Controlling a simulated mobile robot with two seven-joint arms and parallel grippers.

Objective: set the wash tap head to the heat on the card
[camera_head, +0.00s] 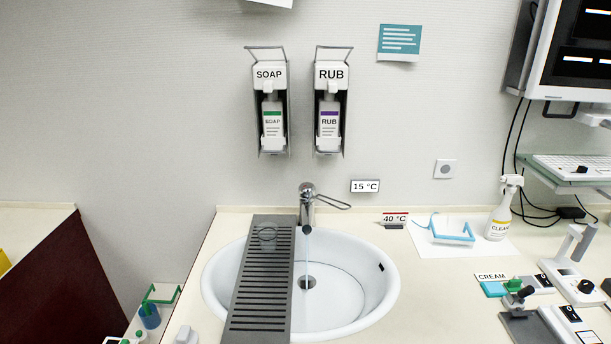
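The wash tap (307,205) is a chrome mixer at the back of the round white basin (391,283). Its head has a long looped lever (333,202) that points right and slightly down. A thin pale stream, apparently water, falls from the spout. A card (395,218) reading "40 °C", with a red upper part, stands on the counter right of the basin. A small black-framed sign (365,186) reading "15 °C" is on the wall above, right of the tap. Neither of my grippers is in view.
A grey slatted rack (249,283) lies across the basin's left side, with a clear glass (267,237) on it. SOAP (272,115) and RUB (329,115) dispensers hang above the tap. A spray bottle (503,208) and blue-framed item (454,234) stand right.

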